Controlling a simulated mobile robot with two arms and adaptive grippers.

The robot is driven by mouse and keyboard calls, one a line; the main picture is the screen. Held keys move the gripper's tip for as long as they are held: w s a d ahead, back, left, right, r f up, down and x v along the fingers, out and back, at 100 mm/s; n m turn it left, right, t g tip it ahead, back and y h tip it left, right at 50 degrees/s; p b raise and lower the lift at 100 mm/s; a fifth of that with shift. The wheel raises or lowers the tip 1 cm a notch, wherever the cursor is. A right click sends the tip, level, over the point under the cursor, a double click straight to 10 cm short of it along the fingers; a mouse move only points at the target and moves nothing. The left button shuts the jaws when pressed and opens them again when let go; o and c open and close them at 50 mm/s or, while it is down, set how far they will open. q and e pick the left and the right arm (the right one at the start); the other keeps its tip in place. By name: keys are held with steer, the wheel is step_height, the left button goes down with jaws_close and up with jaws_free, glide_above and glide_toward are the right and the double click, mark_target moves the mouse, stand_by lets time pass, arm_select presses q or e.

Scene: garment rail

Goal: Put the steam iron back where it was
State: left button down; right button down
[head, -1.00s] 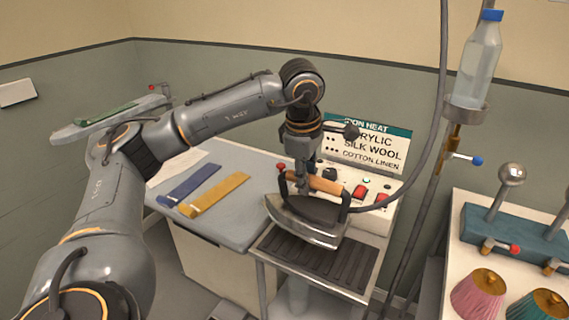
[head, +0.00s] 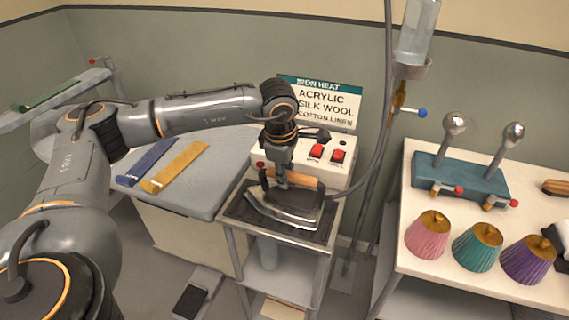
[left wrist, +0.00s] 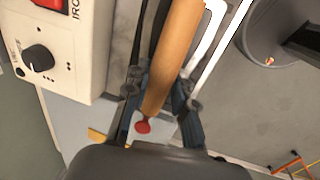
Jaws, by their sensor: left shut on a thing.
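The steam iron (head: 284,210) has a grey metal body and a wooden handle (head: 297,179). It is at the dark ribbed rest (head: 235,208) on top of the small metal stand. Whether its sole touches the rest everywhere I cannot tell. My left gripper (head: 281,182) is shut on the handle from above. In the left wrist view the handle (left wrist: 175,50) runs between the fingers, with a red knob (left wrist: 142,127) at its near end. My right gripper is not in view.
The white control box (head: 325,165) with red switches stands behind the iron. A hose hangs at its right. A grey board (head: 185,190) with blue and yellow strips is at the left. A white table (head: 405,250) with pleated shades stands at the right.

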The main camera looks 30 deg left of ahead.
mark_target(283, 201)
arm_select(q)
steer(key=shift+w+d+r, duration=0.1)
steer(key=c, duration=1.4)
jaws_free()
steer(key=shift+o, duration=1.4)
steer(key=shift+s, duration=0.2)
steer(key=shift+r, duration=0.3)
step_height(283, 201, up, 11)
steer(key=s+b, duration=0.2)
steer(key=b, duration=0.1)
steer(key=shift+d, duration=0.25)
